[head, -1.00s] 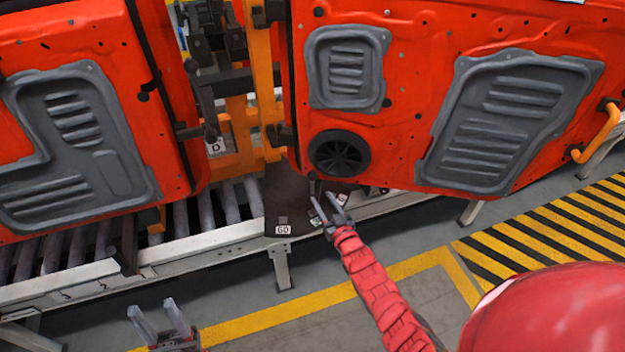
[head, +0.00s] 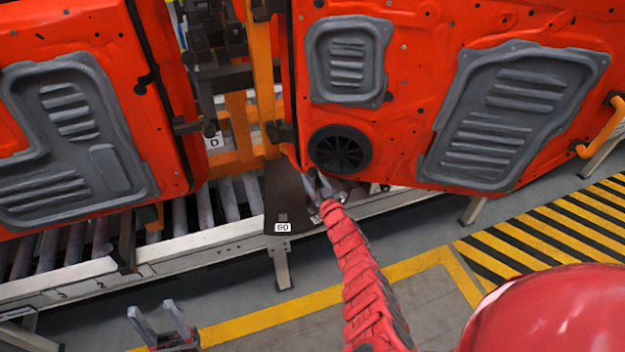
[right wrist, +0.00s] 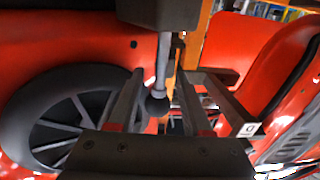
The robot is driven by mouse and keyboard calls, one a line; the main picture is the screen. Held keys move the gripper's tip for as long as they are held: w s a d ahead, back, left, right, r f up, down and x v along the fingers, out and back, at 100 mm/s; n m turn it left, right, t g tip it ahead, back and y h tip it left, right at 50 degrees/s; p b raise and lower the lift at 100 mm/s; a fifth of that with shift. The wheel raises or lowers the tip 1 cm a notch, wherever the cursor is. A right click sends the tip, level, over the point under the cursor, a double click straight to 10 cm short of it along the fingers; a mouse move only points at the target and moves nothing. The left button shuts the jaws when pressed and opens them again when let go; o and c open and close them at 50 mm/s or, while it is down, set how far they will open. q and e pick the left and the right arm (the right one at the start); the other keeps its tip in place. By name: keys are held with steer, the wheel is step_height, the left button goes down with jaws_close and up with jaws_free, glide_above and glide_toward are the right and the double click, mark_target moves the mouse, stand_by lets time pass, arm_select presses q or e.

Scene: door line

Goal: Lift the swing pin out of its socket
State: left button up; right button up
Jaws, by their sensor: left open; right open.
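In the right wrist view a grey pin (right wrist: 162,62) with a dark round knob (right wrist: 157,104) runs out of a dark block (right wrist: 158,12), which looks like its socket. My right gripper (right wrist: 160,78) is open, with one finger on each side of the pin in the picture. I cannot tell whether either finger touches it. In the head view my right gripper (head: 316,176) is beside the lower edge of the right door, and the pin cannot be made out there. My left gripper (head: 152,308) is open and empty above the floor at the lower left.
The right orange-red door (head: 425,60) with its round speaker (head: 340,150) is close to my right gripper. The left door (head: 90,60) hangs across a gap. A dark plate marked GO (head: 283,227) lies by the roller conveyor (head: 205,243). The floor in front is clear.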

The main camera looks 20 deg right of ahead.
steer(key=shift+c, duration=0.2)
jaws_close()
stand_by(1.3)
